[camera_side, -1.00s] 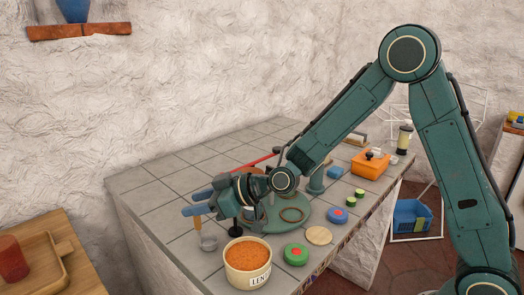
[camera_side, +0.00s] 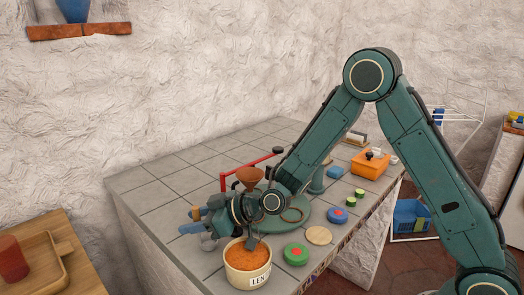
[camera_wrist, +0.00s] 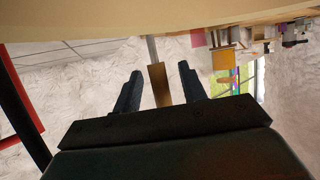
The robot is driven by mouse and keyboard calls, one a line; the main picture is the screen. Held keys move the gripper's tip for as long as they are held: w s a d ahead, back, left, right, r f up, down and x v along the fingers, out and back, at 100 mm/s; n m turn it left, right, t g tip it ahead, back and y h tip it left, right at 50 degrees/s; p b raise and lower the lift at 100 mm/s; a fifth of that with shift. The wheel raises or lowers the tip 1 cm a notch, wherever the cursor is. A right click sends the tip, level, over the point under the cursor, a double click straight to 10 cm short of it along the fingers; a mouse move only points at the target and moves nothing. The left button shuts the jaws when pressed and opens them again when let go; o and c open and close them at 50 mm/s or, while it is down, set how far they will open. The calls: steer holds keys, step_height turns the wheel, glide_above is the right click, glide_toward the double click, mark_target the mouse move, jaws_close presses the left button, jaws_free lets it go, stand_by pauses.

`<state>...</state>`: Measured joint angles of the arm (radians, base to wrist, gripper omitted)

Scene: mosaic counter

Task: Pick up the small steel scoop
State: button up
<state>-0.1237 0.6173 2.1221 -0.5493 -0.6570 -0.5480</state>
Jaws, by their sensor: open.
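In the wrist view the scoop's brown handle (camera_wrist: 158,85) and thin steel shank (camera_wrist: 152,48) lie between my open fingers (camera_wrist: 159,70). Gaps show on both sides of the handle. The scoop's bowl is not seen in the wrist view.
The lentil tub (camera_side: 246,279) stands close in front of my wrist. A brown funnel (camera_side: 250,175) on a green stand and a red bar (camera_side: 222,182) are just behind it. Green and blue round lids (camera_side: 296,254) lie right. The counter's left side is clear.

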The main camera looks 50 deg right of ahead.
steer(key=shift+w+a+f, duration=0.25)
steer(key=shift+w+a, duration=0.15)
steer(key=shift+w, duration=0.05)
jaws_close()
